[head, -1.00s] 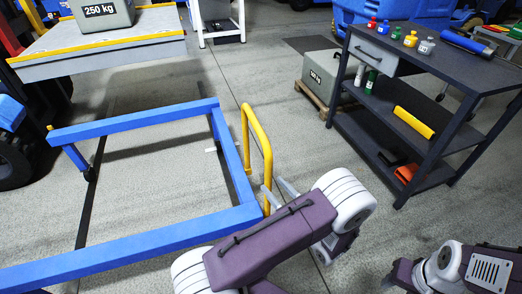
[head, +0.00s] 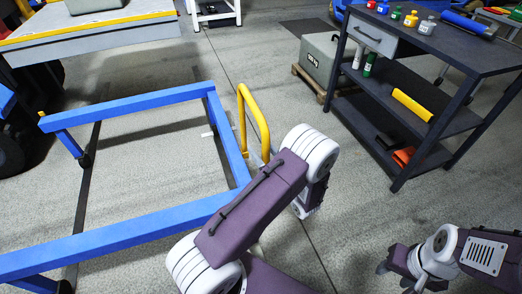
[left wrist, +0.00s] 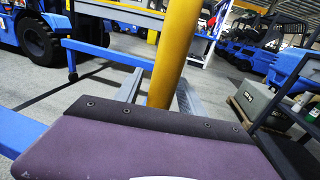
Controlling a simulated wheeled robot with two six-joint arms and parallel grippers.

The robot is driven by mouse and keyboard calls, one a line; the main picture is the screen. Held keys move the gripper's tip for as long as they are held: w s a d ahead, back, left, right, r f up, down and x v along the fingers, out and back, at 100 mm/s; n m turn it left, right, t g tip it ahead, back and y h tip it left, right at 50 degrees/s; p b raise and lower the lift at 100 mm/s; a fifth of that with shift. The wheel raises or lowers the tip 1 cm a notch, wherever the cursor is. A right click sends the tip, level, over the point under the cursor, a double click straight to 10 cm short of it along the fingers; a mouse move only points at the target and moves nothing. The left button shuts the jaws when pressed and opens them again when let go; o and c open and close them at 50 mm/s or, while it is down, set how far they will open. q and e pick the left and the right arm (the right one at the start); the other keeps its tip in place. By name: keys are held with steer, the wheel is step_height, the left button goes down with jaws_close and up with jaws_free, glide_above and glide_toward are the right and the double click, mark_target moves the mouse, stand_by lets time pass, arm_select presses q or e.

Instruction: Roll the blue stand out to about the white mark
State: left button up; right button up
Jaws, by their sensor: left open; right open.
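The blue stand (head: 150,99) is a low open frame of blue beams on casters, at the left of the head view. Its yellow handle (head: 243,100) rises at its right side and shows large in the left wrist view (left wrist: 172,55). My left gripper (head: 262,160) is open at the handle's lower part. In the left wrist view the yellow post stands between its two grey fingers (left wrist: 160,98); I cannot tell whether they touch it. A small white mark (head: 207,134) lies on the floor just left of the stand's right beam. My right gripper (head: 396,276) is open and empty at the lower right.
A dark shelf cart (head: 425,140) with bottles and tools stands at the right. A grey weight (head: 333,60) sits on a pallet behind it. A lift table (head: 100,35) with another weight is at the upper left. The floor between stand and cart is mostly clear.

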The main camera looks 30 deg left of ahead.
arm_select(q)
jaws_close()
stand_by(1.3)
